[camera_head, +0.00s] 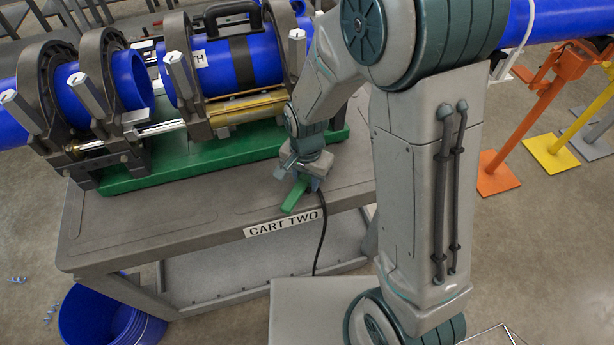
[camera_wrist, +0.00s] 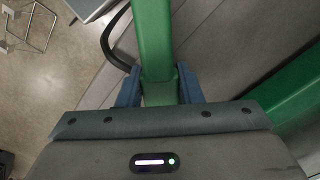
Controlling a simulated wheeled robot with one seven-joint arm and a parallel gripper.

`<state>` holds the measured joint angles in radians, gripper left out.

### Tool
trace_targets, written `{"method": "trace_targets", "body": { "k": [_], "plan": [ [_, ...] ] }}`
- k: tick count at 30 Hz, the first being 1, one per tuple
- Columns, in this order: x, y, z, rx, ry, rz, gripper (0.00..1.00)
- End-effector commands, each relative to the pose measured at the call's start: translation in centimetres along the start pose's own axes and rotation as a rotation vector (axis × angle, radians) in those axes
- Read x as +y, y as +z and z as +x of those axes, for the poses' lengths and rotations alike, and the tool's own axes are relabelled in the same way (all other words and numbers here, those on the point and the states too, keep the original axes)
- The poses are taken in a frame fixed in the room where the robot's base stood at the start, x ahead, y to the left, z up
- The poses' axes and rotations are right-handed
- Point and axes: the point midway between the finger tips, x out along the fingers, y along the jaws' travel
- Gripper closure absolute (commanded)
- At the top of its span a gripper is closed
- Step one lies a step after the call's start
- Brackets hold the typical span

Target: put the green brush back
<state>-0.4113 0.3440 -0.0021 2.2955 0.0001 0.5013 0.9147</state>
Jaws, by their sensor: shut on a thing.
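The green brush (camera_head: 295,195) is in my gripper (camera_head: 303,178), over the front edge of the cart top near the CART TWO label. In the wrist view, my gripper (camera_wrist: 159,88) has its two blue-grey fingers shut on either side of the green brush (camera_wrist: 154,40), which extends up out of the picture. Its bristles cannot be made out. The cart (camera_head: 180,225) has a grey top and a lower shelf.
A pipe fusion machine with blue pipes (camera_head: 232,62) and dark clamps stands on a green base (camera_head: 190,160) on the cart. A black cable (camera_head: 321,235) hangs at the cart's front. A blue bucket (camera_head: 105,318) stands on the floor at lower left. Orange and yellow pipe stands (camera_head: 525,125) are at right.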

Motion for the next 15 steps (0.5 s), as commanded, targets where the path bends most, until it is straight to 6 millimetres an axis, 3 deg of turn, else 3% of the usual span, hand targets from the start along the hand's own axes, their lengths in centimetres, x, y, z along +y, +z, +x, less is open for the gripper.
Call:
{"method": "trace_targets", "body": {
  "k": [8,9,11,15],
  "plan": [
    [0.01,0.01,0.46,0.0,0.0,0.0,0.86],
    [0.01,0.01,0.38,0.0,0.0,0.0,0.62],
    [0.01,0.01,0.31,0.0,0.0,0.0,0.46],
    [0.01,0.01,0.3,0.0,0.0,0.0,0.46]
  ]
}}
